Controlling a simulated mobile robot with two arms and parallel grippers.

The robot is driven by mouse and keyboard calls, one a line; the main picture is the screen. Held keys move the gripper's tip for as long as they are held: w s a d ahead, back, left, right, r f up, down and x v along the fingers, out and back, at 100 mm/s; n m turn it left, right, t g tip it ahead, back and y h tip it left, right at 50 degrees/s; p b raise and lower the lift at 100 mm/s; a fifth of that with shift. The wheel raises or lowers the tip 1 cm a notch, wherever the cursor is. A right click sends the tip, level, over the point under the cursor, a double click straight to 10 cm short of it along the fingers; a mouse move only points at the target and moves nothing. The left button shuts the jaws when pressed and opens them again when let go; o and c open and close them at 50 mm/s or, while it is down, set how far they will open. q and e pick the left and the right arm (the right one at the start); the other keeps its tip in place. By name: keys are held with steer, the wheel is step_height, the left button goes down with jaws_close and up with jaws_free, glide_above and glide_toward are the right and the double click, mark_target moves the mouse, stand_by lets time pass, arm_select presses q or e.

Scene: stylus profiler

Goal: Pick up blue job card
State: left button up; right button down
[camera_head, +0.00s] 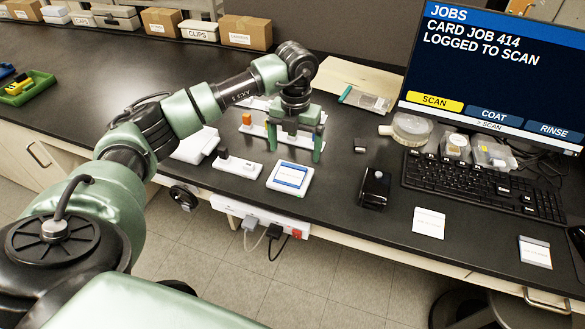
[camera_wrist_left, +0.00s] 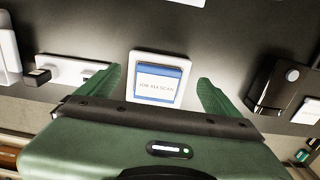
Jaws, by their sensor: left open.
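The blue job card (camera_head: 290,175) lies on a small white holder (camera_head: 275,184) near the front edge of the dark bench. In the left wrist view the card (camera_wrist_left: 158,84) has a blue border and a white label reading "JOB 414 SCAN". My left gripper (camera_head: 294,150) is open, pointing down just behind the card in the head view. In the left wrist view its green fingers (camera_wrist_left: 160,88) stand on either side of the holder, apart from it. Nothing is held. My right gripper is not in view.
A keyboard (camera_head: 483,185) and monitor (camera_head: 492,70) fill the right side. A white card (camera_head: 429,222) and a grey-topped card (camera_head: 535,252) lie near the front edge.

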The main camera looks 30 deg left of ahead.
mark_target(295, 166)
arm_select(q)
step_height(295, 166, down, 3)
steer(key=shift+s+r+p, duration=0.1)
steer(key=shift+r+p, duration=0.1)
steer(key=shift+p, duration=0.55)
steer(key=shift+w+f, duration=0.2)
steer(key=shift+f, duration=0.85)
steer(key=c, duration=1.2)
steer(key=shift+c, duration=1)
steer(key=shift+r, duration=0.1)
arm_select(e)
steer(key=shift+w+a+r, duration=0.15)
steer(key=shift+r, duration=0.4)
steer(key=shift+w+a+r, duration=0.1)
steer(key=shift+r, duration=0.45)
